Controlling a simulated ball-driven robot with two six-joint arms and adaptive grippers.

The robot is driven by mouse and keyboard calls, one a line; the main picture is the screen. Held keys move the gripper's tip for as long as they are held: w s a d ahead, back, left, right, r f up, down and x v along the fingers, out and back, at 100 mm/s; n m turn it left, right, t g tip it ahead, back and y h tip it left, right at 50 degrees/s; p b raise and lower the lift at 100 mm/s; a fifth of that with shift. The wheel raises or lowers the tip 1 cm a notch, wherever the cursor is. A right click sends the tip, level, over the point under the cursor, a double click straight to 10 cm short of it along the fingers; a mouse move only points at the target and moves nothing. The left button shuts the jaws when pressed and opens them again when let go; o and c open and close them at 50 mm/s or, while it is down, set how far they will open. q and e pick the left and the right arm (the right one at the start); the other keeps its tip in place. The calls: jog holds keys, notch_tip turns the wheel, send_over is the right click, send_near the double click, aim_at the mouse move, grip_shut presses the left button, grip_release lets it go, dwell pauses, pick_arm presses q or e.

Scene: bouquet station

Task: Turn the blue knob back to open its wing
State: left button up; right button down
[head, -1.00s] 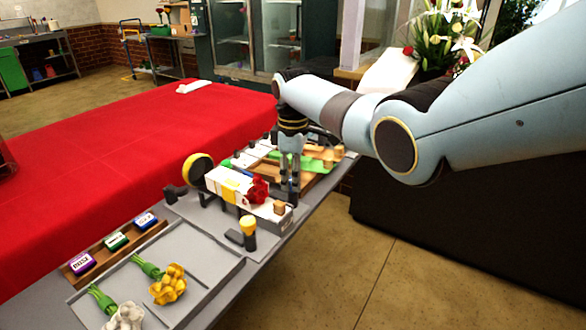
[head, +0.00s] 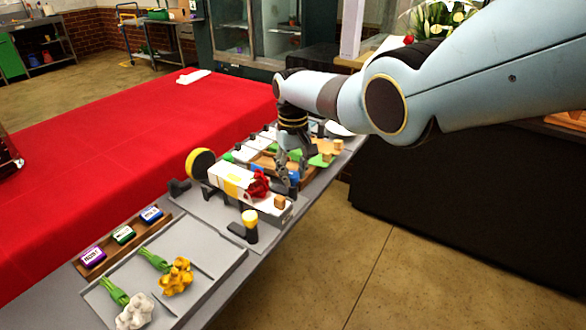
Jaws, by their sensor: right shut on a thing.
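The blue knob (head: 294,178) shows only as a small blue patch at my right gripper's fingertips, beside the red rose. My right gripper (head: 288,170) points down at it from above and is shut on it, with the fingers covering most of it. The wing that belongs to the knob cannot be told apart here. A white box-like holder (head: 228,180) with a yellow band lies to the left of the gripper, with a red rose (head: 259,184) at its right end. My left gripper is not in view.
Behind the gripper are a wooden tray and green pieces (head: 320,160). A yellow-topped post (head: 249,218) stands in front. A grey tray (head: 212,292) holds a yellow flower (head: 176,277) and a white flower (head: 134,312). Three labelled blocks sit in a wooden rack (head: 92,270).

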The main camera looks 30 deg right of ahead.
aim_at(293, 173)
jog(key=shift+m, duration=1.2)
jog(key=c, duration=1)
grip_release()
jog(key=shift+r, duration=0.1)
notch_tip(293, 173, up, 12)
jog(key=shift+f, duration=0.1)
